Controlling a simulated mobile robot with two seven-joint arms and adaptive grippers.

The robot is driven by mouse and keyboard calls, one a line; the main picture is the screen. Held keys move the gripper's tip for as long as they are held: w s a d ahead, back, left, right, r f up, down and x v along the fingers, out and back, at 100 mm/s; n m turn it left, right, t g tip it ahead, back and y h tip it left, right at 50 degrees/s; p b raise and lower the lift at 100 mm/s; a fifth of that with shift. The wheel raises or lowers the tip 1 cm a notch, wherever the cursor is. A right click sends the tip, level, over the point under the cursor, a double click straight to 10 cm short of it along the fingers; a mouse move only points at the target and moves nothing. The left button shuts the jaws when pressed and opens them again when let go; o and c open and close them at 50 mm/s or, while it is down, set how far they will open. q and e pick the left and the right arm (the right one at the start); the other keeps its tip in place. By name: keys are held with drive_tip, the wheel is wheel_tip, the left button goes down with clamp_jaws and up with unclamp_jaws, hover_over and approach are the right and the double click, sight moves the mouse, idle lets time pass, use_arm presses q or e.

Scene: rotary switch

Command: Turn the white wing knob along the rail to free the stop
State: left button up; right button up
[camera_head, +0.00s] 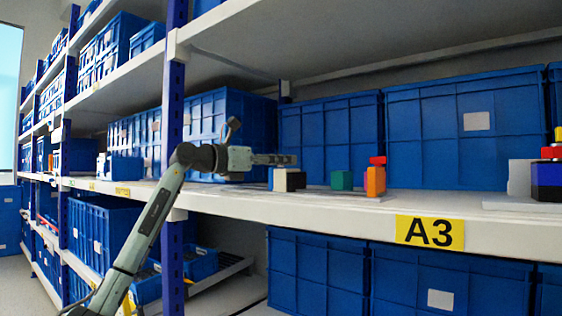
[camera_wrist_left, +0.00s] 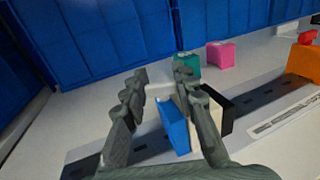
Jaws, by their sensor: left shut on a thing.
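A pale white piece (camera_head: 280,181), which I take for the wing knob, stands on the shelf beside a black block (camera_head: 297,181). My left gripper (camera_head: 288,160) is just above them, and the right gripper is out of view. In the left wrist view the fingers (camera_wrist_left: 165,75) straddle the place where a blue block (camera_wrist_left: 175,128) and the white and black piece (camera_wrist_left: 224,122) sit on the dark slotted rail (camera_wrist_left: 150,147). The right finger covers part of the white piece. The contact itself is hidden, so I cannot tell how the knob is turned.
A green block (camera_head: 342,180) and an orange block with a red top (camera_head: 375,180) stand to the right on the shelf. A pink block (camera_wrist_left: 221,55) shows in the wrist view. Blue crates (camera_head: 332,137) fill the back. The shelf edge (camera_head: 330,211) runs in front.

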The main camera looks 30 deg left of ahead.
use_arm(q)
clamp_jaws()
drive_tip(key=shift+n+y, duration=0.3)
drive_tip(key=shift+y, duration=0.2)
drive_tip(key=shift+n+t+y+p, duration=0.5)
drive_tip(key=shift+n+y+p, duration=0.2)
drive_tip(key=shift+y, duration=0.3)
drive_tip(key=shift+d+n+y, duration=0.1)
drive_tip(key=shift+n+y, duration=0.2)
drive_tip(key=shift+y, duration=0.3)
drive_tip(key=shift+n+y, duration=0.5)
drive_tip(key=shift+y, duration=0.2)
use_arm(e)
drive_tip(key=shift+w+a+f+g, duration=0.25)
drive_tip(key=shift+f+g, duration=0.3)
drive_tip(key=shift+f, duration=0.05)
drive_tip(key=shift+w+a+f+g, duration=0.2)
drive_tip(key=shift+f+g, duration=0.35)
use_arm(q)
drive_tip(key=o, duration=1.1)
unclamp_jaws()
drive_tip(key=shift+c, duration=0.2)
